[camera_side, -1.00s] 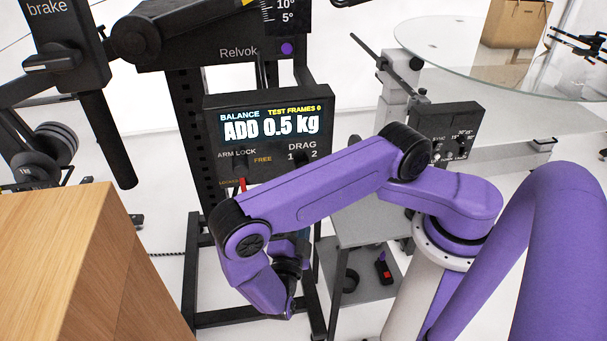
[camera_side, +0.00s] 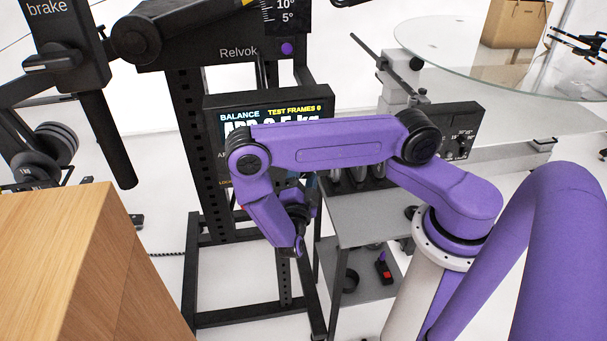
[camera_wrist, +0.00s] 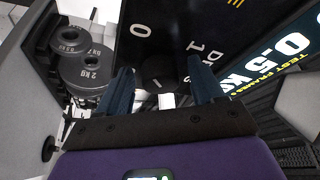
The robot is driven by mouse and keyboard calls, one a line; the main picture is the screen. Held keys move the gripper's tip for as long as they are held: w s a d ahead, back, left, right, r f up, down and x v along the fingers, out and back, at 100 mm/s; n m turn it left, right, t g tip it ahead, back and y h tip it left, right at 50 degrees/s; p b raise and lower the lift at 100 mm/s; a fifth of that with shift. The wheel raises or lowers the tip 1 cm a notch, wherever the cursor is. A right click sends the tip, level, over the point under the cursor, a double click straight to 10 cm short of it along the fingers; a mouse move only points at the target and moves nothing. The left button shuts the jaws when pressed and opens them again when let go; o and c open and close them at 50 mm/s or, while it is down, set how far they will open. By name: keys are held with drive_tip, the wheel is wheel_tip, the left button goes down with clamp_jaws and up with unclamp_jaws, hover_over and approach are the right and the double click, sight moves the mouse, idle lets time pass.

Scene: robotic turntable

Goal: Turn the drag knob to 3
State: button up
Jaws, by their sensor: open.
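The drag knob (camera_wrist: 152,68) is a dark round shape on the black control panel (camera_wrist: 180,15) in the wrist view. Part of the word DRAG and a numeral 1 are printed to its right, with a 0 above it. A small white mark shows at its lower side; I cannot tell which number it points to. My gripper (camera_wrist: 161,75) is open, its two dark blue fingers on either side of the knob's place in the picture. Contact is not clear. In the side view my arm hides the knob and the lower panel; the panel's top edge (camera_side: 265,98) shows.
The panel's screen (camera_wrist: 275,60) reads 0.5 kg. Grey weight discs (camera_wrist: 88,72) sit at the left in the wrist view. In the side view a grey cart (camera_side: 365,215) stands right of the black frame (camera_side: 192,255), and a wooden block (camera_side: 90,260) stands at left.

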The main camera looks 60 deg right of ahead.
drive_tip(key=c, duration=1)
drive_tip(key=shift+m, duration=0.4)
